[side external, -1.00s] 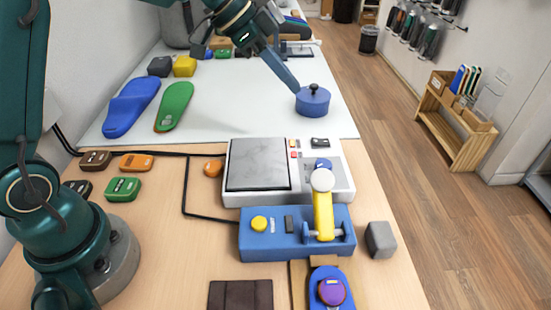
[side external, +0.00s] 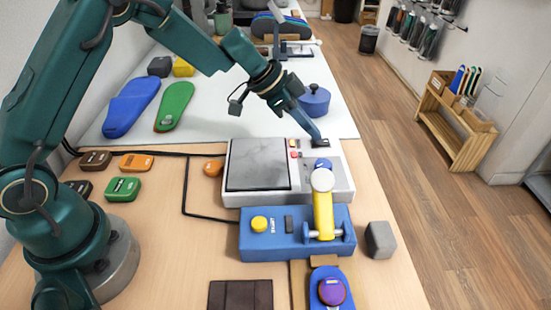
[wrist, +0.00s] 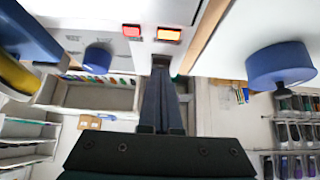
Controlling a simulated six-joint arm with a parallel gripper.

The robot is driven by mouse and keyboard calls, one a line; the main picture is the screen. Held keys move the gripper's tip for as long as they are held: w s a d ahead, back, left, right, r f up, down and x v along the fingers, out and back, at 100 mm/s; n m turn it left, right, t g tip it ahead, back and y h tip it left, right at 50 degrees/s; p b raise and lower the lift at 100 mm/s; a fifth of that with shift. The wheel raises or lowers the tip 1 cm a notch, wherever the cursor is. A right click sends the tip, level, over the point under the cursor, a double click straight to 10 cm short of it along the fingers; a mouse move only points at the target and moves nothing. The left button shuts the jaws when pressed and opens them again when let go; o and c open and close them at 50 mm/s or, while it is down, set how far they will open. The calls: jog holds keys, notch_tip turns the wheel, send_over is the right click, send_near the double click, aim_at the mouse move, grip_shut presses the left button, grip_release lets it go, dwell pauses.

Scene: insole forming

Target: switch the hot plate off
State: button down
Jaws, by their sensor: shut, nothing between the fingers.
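The hot plate (side external: 233,188) is a white box with a grey slab top, on the wooden table. Its black switch (side external: 320,143) is at the back right corner of its panel. My gripper (side external: 318,141) is shut and empty, pointing down with its tips at the switch; I cannot tell if they touch it. In the wrist view my gripper (wrist: 160,65) hides most of the switch. A red light (wrist: 131,30) and a glowing orange light (wrist: 168,33) show beside it. The hot plate's blue knob (side external: 323,164) is in front of the switch.
A blue lidded pot (side external: 314,101) stands close behind my gripper on the white mat (side external: 230,105). A blue press (side external: 270,242) with a yellow lever (side external: 323,212) stands in front of the hot plate. Blue (side external: 130,107) and green (side external: 175,107) insoles lie at left.

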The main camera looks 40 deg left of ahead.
jog(key=shift+s+f, duration=0.1)
jog(key=shift+f, duration=0.25)
jog(key=shift+r, duration=0.15)
jog(key=shift+r, duration=0.7)
jog(key=shift+r, duration=0.1)
